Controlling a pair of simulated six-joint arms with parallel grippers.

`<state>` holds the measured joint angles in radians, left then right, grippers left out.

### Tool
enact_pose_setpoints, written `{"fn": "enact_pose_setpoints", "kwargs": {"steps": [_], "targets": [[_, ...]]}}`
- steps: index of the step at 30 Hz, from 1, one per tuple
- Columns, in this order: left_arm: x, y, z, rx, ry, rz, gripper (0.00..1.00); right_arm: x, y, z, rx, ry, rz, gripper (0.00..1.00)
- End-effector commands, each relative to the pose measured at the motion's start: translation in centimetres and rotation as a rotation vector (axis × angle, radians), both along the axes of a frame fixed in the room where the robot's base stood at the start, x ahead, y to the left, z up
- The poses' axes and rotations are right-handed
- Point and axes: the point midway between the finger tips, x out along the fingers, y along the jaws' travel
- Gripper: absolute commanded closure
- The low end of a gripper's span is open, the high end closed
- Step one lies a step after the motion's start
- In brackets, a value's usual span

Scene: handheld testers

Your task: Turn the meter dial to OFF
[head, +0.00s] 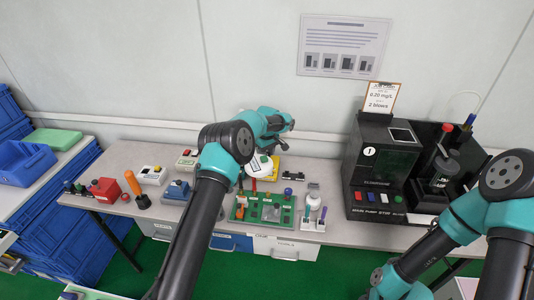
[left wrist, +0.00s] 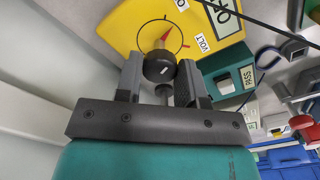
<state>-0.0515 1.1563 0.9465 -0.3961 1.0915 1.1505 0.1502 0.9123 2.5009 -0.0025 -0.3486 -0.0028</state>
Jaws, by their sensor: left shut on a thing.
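The yellow meter (left wrist: 120,25) fills the top of the left wrist view. Its black round dial knob (left wrist: 160,68) has a white mark, and a red pointer (left wrist: 165,34) shows beyond it inside a printed arc. A VOLT label (left wrist: 203,44) is beside the arc; another label at the top edge is cut off and unreadable. My left gripper (left wrist: 160,73) is shut on the knob, a finger on each side. In the head view the yellow meter (head: 274,172) is mostly hidden behind my left arm. My right gripper is out of view; only its arm shows at lower right.
A green tester marked PASS (left wrist: 240,75) stands close beside the meter. In the head view a green circuit board (head: 268,213) lies in front, and a large black breath tester (head: 372,165) stands to the right. An orange-handled tool (head: 133,184) is on the left.

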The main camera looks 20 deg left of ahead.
Motion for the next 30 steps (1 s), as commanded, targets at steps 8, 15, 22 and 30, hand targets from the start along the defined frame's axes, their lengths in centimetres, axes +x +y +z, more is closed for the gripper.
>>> {"fn": "enact_pose_setpoints", "kwargs": {"steps": [8,15,22,30], "targets": [[0.03,0.02,0.06,0.000,-0.001,0.236,0.88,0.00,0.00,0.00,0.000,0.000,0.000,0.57],[0.03,0.02,0.06,0.000,-0.001,0.367,0.88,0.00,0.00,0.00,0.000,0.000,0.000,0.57],[0.03,0.02,0.06,0.000,-0.001,0.416,0.88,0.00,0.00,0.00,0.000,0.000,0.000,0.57],[0.03,0.02,0.07,0.000,-0.001,0.421,0.88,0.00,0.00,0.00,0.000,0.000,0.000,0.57]]}}
